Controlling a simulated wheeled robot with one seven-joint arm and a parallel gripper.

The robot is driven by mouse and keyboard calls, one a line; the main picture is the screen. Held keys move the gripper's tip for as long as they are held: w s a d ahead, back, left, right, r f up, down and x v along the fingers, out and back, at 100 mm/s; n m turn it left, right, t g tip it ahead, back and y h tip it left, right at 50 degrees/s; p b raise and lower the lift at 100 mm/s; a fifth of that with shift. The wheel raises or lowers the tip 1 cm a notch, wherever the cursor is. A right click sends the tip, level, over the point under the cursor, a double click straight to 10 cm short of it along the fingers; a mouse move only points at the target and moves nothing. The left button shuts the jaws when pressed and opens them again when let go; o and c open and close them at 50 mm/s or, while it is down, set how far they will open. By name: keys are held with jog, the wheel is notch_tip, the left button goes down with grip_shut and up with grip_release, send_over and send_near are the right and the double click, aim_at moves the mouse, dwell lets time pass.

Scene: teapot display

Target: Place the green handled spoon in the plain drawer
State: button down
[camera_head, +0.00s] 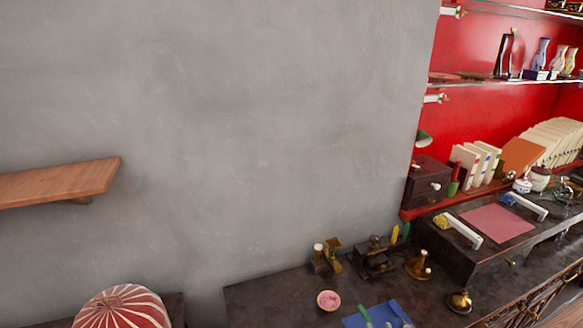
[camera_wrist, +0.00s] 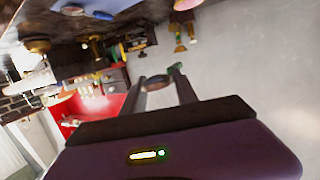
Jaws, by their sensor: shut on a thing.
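My gripper (camera_wrist: 160,88) shows only in the wrist view, with both fingers reaching away from its dark purple body. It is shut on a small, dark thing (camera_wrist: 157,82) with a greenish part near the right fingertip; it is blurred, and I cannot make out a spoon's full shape. A small dark chest (camera_head: 425,182) with pale knobs stands at the right in the head view. Its drawers look shut, and I cannot tell which one is plain. A blue cloth (camera_head: 352,322) at the bottom edge bears slim, pale green and white things, cut off by the frame.
The dark table (camera_head: 275,297) holds a pink bowl (camera_head: 329,300), brass pieces (camera_head: 418,266) and a dark box with a pink sheet (camera_head: 497,222). Books (camera_head: 470,165) stand on the red shelf. A wooden shelf (camera_head: 60,183) juts from the grey wall. Clear space lies before the wall.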

jog(key=s+a+f+b, duration=0.2)
jog(key=s+f, duration=0.1)
jog(key=s, duration=0.5)
jog(key=s+a+f+b, duration=0.2)
jog(key=s, duration=0.5)
jog(key=w+d+r+p, duration=0.3)
jog(key=w+r, duration=0.1)
jog(key=w, duration=0.6)
jog(key=w+d+r+p, duration=0.3)
jog(key=w+r+p, duration=0.1)
jog(key=w, duration=0.7)
jog(key=shift+w+d+r, duration=0.15)
jog(key=shift+d+r, duration=0.05)
jog(key=shift+r, duration=0.25)
